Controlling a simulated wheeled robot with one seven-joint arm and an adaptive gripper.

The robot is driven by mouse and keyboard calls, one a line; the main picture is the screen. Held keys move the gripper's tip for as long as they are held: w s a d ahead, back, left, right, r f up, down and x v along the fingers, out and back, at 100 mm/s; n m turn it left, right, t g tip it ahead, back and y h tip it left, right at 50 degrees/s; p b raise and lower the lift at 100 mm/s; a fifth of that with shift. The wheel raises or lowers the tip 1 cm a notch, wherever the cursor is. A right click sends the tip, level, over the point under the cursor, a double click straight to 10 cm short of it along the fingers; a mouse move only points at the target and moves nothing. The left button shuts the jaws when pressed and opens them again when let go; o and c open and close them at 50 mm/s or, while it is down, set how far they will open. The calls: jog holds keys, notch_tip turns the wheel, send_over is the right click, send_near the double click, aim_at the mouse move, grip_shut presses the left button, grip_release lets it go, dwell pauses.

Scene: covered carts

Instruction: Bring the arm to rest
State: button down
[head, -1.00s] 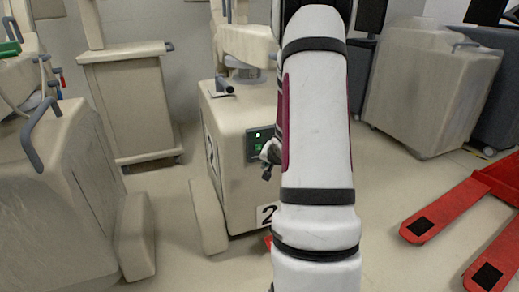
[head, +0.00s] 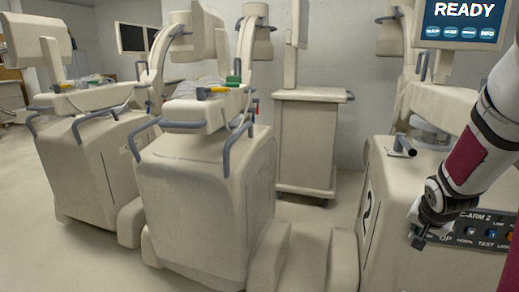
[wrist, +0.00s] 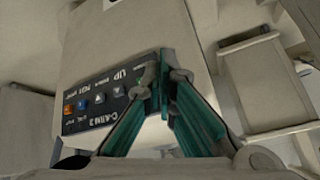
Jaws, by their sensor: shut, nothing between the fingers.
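My gripper (head: 420,242) shows at the right of the head view, in front of the control panel (head: 480,232) of the cart marked C-ARM 2 (head: 375,215). In the wrist view my gripper (wrist: 162,75) has its teal fingers together at the tips, with nothing between them. The same panel (wrist: 98,100) lies left of the fingers there, with several buttons and the word UP. The fingers overlap the panel's edge in the picture; I cannot tell whether they touch it. My arm comes in from the right edge of the head view.
A screen reading READY (head: 460,22) stands above the cart. Two more beige carts (head: 195,205) (head: 85,175) stand at the left, with blue-grey handles. A plain cabinet (head: 305,145) stands against the wall.

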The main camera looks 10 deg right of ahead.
jog(key=s+a+r+n+g+y, duration=0.1)
jog(key=s+a+r+n, duration=0.15)
jog(key=a, duration=0.35)
jog(key=s+a+r+n, duration=0.1)
jog(key=a+r, duration=0.3)
jog(key=a, duration=0.2)
jog(key=s+a+r+n+g+y, duration=0.2)
jog(key=s+a+n, duration=0.2)
jog(key=s+a, duration=0.75)
jog(key=s+a+r+n+g+y, duration=0.2)
jog(key=s+a+n, duration=0.3)
jog(key=s+a, duration=0.65)
notch_tip(320, 180, up, 26)
jog(key=d+t+p, duration=0.1)
jog(key=t+p, duration=0.2)
jog(key=p, duration=2)
jog(key=shift+m+t+p, duration=0.35)
jog(key=shift+t+p, duration=0.05)
jog(key=shift+d+f, duration=0.1)
jog(key=shift+f, duration=0.05)
